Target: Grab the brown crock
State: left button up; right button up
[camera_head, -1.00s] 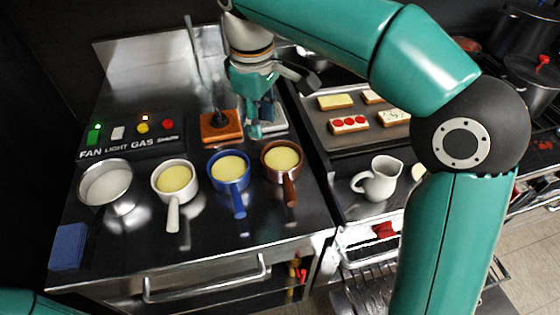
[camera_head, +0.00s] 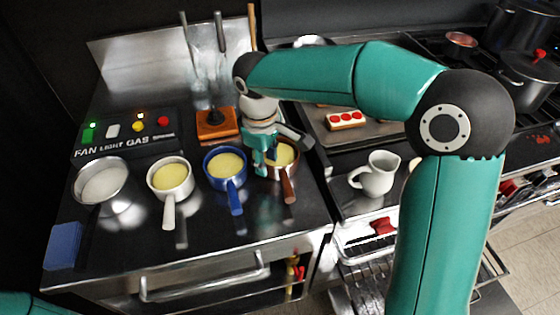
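The brown crock (camera_head: 291,171) stands on the steel counter at the right end of a row of pots. It holds a pale yellow filling, and its handle points toward the front. My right gripper (camera_head: 266,163) points down at the crock's left side and hides part of its rim and filling. I cannot tell whether the fingers touch the crock or how far apart they are. My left gripper is out of view; only a bit of teal arm shows at the bottom left.
A blue pot (camera_head: 225,170) stands close left of the crock, then a white pot (camera_head: 170,181) and a steel bowl (camera_head: 101,184). A brown block (camera_head: 217,124) with a dark knob lies behind. A white jug (camera_head: 377,174) and a tray (camera_head: 345,139) with topped slices are to the right.

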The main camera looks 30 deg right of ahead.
jog(key=shift+f, duration=0.3)
grip_shut()
jog(key=shift+r, duration=0.15)
dwell(0.3)
